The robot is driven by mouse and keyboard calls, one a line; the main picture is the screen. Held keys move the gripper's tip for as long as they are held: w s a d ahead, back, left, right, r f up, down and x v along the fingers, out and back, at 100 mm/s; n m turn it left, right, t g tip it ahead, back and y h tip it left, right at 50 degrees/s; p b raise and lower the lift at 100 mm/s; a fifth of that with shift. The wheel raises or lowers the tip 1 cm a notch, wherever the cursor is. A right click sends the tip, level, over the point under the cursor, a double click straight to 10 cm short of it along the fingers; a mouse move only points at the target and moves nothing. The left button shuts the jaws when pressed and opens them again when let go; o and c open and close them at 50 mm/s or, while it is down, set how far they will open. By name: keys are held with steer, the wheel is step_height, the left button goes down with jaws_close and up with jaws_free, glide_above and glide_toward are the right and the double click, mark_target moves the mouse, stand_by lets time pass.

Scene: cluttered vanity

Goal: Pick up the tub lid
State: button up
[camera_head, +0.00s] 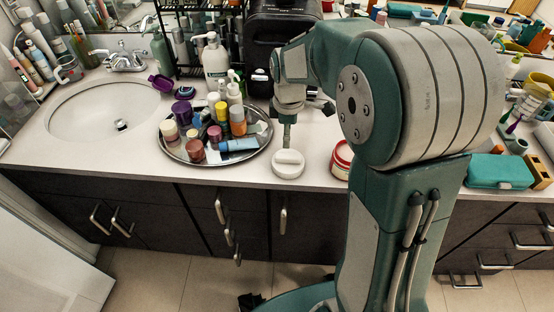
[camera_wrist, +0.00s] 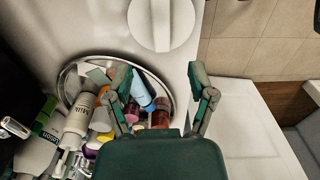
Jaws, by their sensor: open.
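The tub lid (camera_head: 288,169) is a white round disc with a raised bar across its top. It lies flat on the counter near the front edge, right of the round tray. In the wrist view the lid (camera_wrist: 148,38) is at the top, cut off by the frame edge. My gripper (camera_head: 287,143) points down just above or behind the lid; the head view does not show whether it touches. In the wrist view my gripper (camera_wrist: 160,77) has its two fingers spread, with nothing between them; the lid lies beyond the fingertips.
A round metal tray (camera_head: 265,146) crowded with bottles and jars stands left of the lid. A red and white tub (camera_head: 341,160) stands to its right, partly behind my arm. A black case (camera_head: 268,30) stands behind. The sink (camera_head: 104,112) is far left.

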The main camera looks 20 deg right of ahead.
mark_target(287, 155)
steer(key=f, duration=0.1)
steer(key=d+f, duration=0.1)
steer(key=shift+d+f, duration=0.25)
steer(key=shift+f, duration=0.1)
steer(key=f, duration=0.1)
steer(key=a+f, duration=0.1)
steer(key=f, duration=0.3)
steer(key=shift+s+a, duration=0.15)
steer(key=shift+a, duration=0.25)
steer(key=shift+d+f, duration=0.1)
steer(key=shift+f, duration=0.15)
steer(key=shift+d, duration=0.65)
steer(key=shift+c, duration=0.3)
jaws_close()
steer(key=shift+a, duration=0.45)
